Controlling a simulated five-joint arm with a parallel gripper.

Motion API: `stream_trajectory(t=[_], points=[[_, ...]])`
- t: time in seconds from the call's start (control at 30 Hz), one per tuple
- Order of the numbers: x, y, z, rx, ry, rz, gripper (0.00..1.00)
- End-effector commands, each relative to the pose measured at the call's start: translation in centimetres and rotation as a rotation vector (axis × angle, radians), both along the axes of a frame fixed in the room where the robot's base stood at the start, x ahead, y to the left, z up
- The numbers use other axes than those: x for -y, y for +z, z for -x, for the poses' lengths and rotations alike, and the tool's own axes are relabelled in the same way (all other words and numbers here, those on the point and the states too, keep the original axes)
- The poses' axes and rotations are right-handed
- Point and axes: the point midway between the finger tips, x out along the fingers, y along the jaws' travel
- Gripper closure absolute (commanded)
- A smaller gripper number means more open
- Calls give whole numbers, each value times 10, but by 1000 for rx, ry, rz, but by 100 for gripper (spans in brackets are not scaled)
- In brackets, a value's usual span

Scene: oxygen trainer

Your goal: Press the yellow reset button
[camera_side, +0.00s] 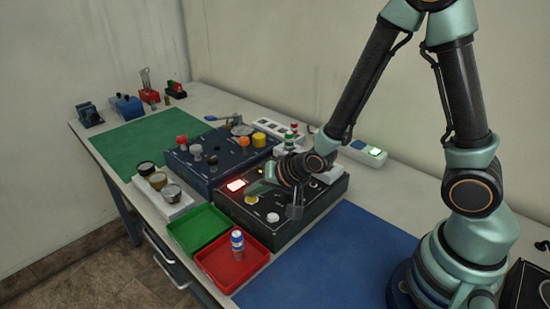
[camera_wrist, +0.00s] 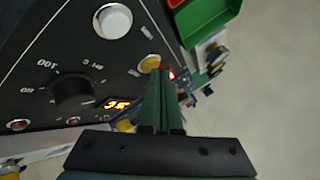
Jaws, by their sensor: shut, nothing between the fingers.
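The yellow button (camera_side: 251,199) is on the top of a black control panel (camera_side: 300,222) in the side view. In the wrist view the yellow button (camera_wrist: 150,62) shows just beside the tips of my fingers. My gripper (camera_side: 252,189) is shut and empty, with its green fingers low over the panel close to the button. In the wrist view my gripper (camera_wrist: 161,72) overlaps the button's right edge. I cannot tell whether the tips touch it. The button's lower part in the wrist view is partly hidden by the fingers.
A white button (camera_wrist: 113,21), a black knob (camera_wrist: 72,90) and a lit orange display (camera_wrist: 117,106) share the panel. A blue panel (camera_side: 215,172) with knobs stands behind it. Red (camera_side: 262,262) and green (camera_side: 184,238) trays lie at the front. A blue mat (camera_side: 325,262) lies clear at right.

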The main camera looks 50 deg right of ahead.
Motion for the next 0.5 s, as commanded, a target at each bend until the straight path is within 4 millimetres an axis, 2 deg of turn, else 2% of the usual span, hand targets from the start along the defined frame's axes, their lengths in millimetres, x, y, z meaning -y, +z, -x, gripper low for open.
stream_trajectory(t=[0.2, 0.5], points=[[0, 11, 0, 3, 0, 0, 100], [0, 11, 0, 1, 0, -1, 100]])
